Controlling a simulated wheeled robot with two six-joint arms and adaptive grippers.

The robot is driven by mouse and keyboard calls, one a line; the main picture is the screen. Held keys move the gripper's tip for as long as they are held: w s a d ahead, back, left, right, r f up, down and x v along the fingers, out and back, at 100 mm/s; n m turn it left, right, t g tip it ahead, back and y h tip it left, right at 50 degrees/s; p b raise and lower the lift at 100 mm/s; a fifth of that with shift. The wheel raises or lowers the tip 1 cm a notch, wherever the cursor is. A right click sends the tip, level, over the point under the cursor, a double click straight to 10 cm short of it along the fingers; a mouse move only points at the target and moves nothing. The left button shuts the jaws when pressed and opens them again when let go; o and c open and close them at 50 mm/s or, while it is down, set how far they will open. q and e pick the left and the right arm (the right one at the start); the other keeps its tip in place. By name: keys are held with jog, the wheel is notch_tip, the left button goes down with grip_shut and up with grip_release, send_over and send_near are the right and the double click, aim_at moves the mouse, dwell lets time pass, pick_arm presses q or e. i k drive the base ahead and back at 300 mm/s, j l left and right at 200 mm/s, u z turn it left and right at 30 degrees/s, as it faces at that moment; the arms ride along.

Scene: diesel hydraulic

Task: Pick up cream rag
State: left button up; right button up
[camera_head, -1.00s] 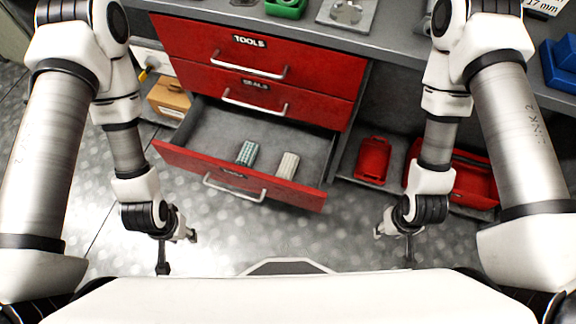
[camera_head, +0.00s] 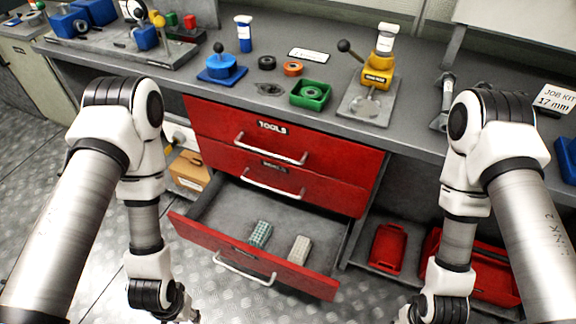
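The cream rag (camera_head: 299,248) is a small folded bundle lying in the open bottom drawer (camera_head: 215,205), near its front panel and right of its middle. A teal-and-white rag (camera_head: 261,234) lies to its left, a small gap apart. Both are uncovered. My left arm comes down on the left of the drawer and my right arm on the right. Neither arm touches the rag.
Two red drawers (camera_head: 278,145) above are shut. The workbench top (camera_head: 210,100) holds a blue fixture (camera_head: 222,68), a green tray (camera_head: 310,94) and a yellow valve (camera_head: 379,72). Red bins (camera_head: 389,249) stand on a low shelf at the right. The drawer's rear floor is clear.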

aim_at(300, 251)
jog(key=l+u, duration=0.85)
jog(key=u, duration=0.2)
